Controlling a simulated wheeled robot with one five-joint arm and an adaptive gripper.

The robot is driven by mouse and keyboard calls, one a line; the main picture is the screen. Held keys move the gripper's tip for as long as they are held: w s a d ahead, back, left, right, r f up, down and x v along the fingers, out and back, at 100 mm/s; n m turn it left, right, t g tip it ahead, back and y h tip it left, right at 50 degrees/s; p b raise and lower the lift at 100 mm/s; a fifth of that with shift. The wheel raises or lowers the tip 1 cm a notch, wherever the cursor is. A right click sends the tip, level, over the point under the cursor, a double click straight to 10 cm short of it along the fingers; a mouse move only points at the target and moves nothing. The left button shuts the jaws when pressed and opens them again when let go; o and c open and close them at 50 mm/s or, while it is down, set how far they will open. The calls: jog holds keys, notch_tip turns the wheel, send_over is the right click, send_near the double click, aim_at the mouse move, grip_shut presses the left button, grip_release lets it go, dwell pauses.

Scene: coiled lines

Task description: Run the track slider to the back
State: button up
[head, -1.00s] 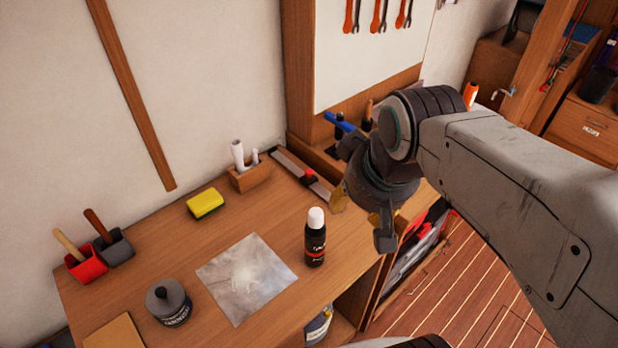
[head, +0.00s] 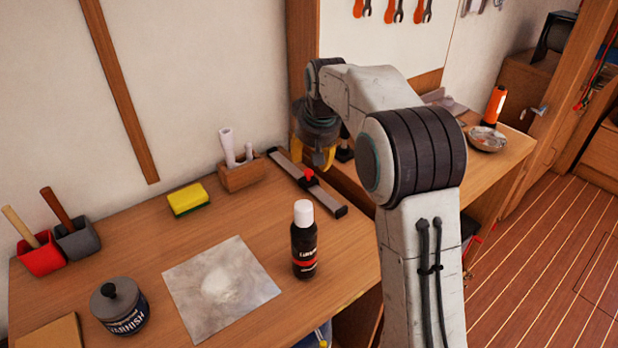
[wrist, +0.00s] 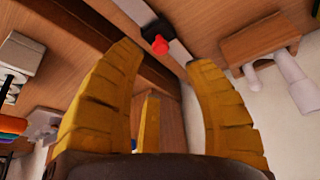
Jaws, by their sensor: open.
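The track (head: 329,200) is a grey rail with dark ends, lying on the workbench beside the raised wooden panel. Its slider (head: 309,176) is a dark block with a red knob, sitting around the middle of the rail. In the wrist view the red knob (wrist: 160,45) shows beyond and between the fingertips. My gripper (head: 318,162) is open and empty, with yellow fingers, just above and behind the slider in the head view. It also shows in the wrist view (wrist: 158,55). I see no contact between fingers and knob.
A wooden holder (head: 241,176) with white rolls stands left of the track; it also shows in the wrist view (wrist: 262,42). A black spray bottle (head: 304,240) stands in front. A yellow sponge (head: 188,199) and a stained sheet (head: 221,288) lie farther left.

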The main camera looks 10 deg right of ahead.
aim_at(309, 172)
jog(key=shift+b+x, duration=0.3)
jog(key=shift+x, duration=3.7)
jog(key=shift+w, duration=0.1)
jog(key=shift+r, duration=0.1)
grip_shut()
